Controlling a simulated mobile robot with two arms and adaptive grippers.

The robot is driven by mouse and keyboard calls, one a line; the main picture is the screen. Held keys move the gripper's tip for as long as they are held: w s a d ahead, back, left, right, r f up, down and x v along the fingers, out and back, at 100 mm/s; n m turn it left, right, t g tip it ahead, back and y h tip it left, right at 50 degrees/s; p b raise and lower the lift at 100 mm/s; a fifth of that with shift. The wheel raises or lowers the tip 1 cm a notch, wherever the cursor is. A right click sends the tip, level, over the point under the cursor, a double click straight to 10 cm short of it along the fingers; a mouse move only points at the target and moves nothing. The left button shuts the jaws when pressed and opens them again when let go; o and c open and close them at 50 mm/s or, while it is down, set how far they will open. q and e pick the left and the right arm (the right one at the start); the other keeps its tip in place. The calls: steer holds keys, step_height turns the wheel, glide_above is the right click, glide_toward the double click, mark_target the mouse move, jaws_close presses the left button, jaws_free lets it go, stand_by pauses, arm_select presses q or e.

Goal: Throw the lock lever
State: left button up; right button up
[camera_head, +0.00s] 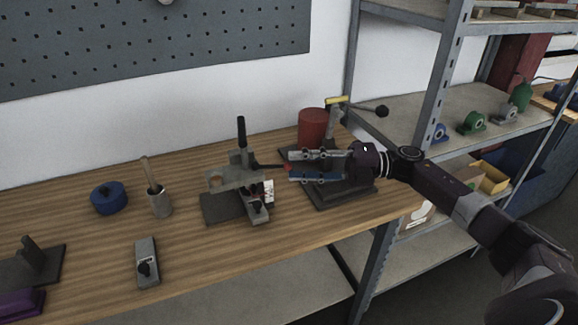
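A grey metal fixture (235,180) stands on the wooden bench, with an upright black-handled lever (241,132) and a thin dark rod (268,167) sticking out to the right. Which of these is the lock lever is not clear. My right gripper (290,166) reaches in from the right, level, with its fingers pointing left at the rod's end. A small red spot shows at the fingertips. The picture is too small to tell whether the fingers are closed on the rod. My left gripper is not in view.
A press-like stand (335,192) with a red cylinder (313,127) and a black-knobbed arm (376,110) sits behind and below my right gripper. Metal shelving (440,90) stands right.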

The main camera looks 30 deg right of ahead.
steer(key=v, duration=0.9)
steer(key=shift+c, duration=0.3)
